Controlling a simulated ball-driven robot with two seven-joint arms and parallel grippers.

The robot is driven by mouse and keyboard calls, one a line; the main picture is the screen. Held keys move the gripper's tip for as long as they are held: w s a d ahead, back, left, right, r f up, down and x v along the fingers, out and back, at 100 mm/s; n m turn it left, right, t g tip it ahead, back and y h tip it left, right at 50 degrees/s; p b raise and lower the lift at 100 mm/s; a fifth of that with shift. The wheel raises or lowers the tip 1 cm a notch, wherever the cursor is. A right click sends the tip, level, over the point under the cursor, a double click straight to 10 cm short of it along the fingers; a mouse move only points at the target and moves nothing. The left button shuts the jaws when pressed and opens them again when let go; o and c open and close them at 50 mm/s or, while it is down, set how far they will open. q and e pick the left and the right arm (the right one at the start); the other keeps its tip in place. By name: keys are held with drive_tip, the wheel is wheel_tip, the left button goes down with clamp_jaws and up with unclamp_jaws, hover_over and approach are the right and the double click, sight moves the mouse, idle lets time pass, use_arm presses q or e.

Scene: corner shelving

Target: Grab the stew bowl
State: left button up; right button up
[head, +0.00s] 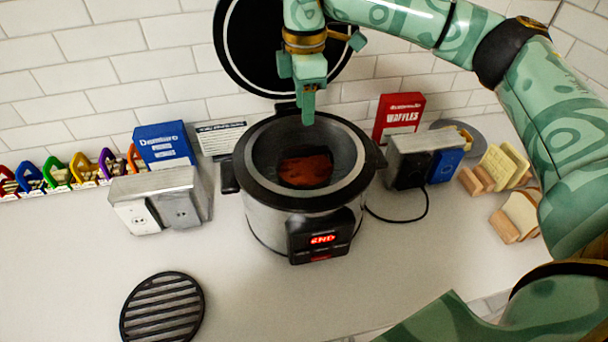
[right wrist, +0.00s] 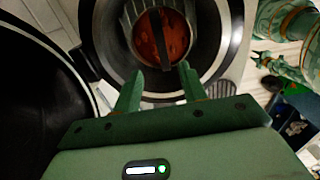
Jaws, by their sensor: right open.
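The stew bowl (head: 306,171) sits inside the open silver and black cooker (head: 268,217). Red-brown stew shows in its round opening. In the right wrist view, the stew bowl (right wrist: 175,35) has a dark bar across its middle. My right gripper (head: 308,112) hangs over the back part of the cooker opening, pointing down. In the right wrist view its two fingers (right wrist: 160,76) are apart, with nothing between them, over the near rim. I cannot tell the exact height above the bowl. My left gripper is not seen in the head view; a teal arm part shows at the wrist view's right edge, its jaws unclear.
The cooker's black lid (head: 262,50) stands raised behind it. A silver toaster (head: 165,198) is at left and another (head: 408,157) at right. A red waffles box (head: 398,115), a blue box (head: 165,146) and bread holders stand near the wall. A black trivet (head: 162,308) lies front left.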

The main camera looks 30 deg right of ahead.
hover_over(304, 151)
wheel_tip(304, 151, down, 6)
drive_tip(key=shift+w+d+r, duration=0.1)
drive_tip(key=shift+r, duration=0.05)
drive_tip(key=shift+f, duration=2.65)
drive_tip(key=shift+f, duration=0.25)
clamp_jaws()
